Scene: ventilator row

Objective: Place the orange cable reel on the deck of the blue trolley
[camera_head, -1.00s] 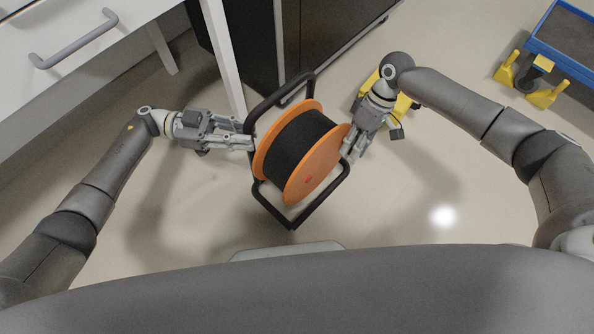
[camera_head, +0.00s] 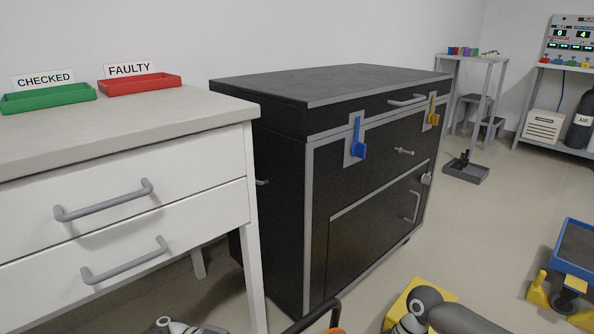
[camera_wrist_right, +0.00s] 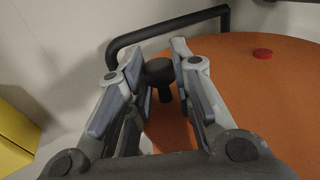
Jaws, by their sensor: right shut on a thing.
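The orange cable reel shows in the right wrist view as a large orange flange (camera_wrist_right: 255,80) with a red spot and a black tubular frame (camera_wrist_right: 165,32). My right gripper (camera_wrist_right: 160,75) is shut on the reel's black hub knob. In the head view only a sliver of the reel (camera_head: 335,331) shows at the bottom edge.
A white drawer table (camera_head: 130,140) with green (camera_head: 48,98) and red (camera_head: 140,84) trays stands at left. A black cabinet (camera_head: 375,180) stands at centre. A yellow object (camera_head: 404,300) is on the floor near my right arm.

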